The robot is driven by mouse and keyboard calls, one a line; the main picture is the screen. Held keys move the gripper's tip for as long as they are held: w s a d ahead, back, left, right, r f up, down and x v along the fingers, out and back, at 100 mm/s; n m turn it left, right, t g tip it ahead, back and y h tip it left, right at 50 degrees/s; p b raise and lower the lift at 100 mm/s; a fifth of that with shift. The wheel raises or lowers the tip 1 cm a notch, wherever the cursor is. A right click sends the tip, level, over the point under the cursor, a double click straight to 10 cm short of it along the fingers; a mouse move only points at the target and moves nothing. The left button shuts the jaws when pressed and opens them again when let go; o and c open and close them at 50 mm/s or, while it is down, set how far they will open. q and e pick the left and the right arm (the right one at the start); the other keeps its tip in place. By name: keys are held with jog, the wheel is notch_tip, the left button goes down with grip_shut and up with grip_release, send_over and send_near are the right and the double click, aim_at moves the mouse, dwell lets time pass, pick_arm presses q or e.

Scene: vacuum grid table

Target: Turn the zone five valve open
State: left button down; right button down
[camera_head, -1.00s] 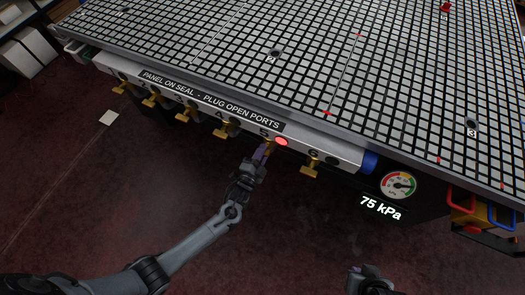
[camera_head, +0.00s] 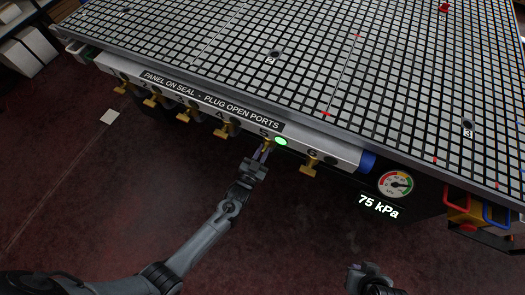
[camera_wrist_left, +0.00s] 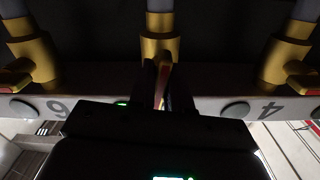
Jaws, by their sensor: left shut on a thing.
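The brass zone five valve (camera_head: 268,145) sits on the front rail by the label 5. The round lamp (camera_head: 281,141) beside it glows green. My left gripper (camera_head: 262,155) reaches up to this valve from below and is shut on its handle. In the left wrist view the two dark fingers stand either side of the thin handle (camera_wrist_left: 163,78), under the brass valve body (camera_wrist_left: 160,45). The fingers hide part of the handle. My right gripper (camera_head: 368,278) is at the bottom edge, away from the rail; its fingers are not clear.
The zone six valve (camera_head: 310,166) is close on the right, the zone four valve (camera_head: 225,129) on the left. The pressure gauge (camera_head: 396,184) stands above a 75 kPa readout (camera_head: 378,205). The grid table (camera_head: 330,60) lies above the rail. The floor in front is clear.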

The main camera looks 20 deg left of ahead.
pick_arm(q)
jog(key=shift+r+n, duration=0.1)
jog(key=shift+n, duration=0.9)
jog(key=c, duration=1.2)
grip_release()
jog(key=shift+o, duration=0.2)
jog(key=shift+s, duration=0.1)
jog(key=s+p, duration=0.2)
jog(key=s, duration=0.8)
jog(key=shift+s+a+p, duration=0.3)
jog(key=shift+p, duration=0.05)
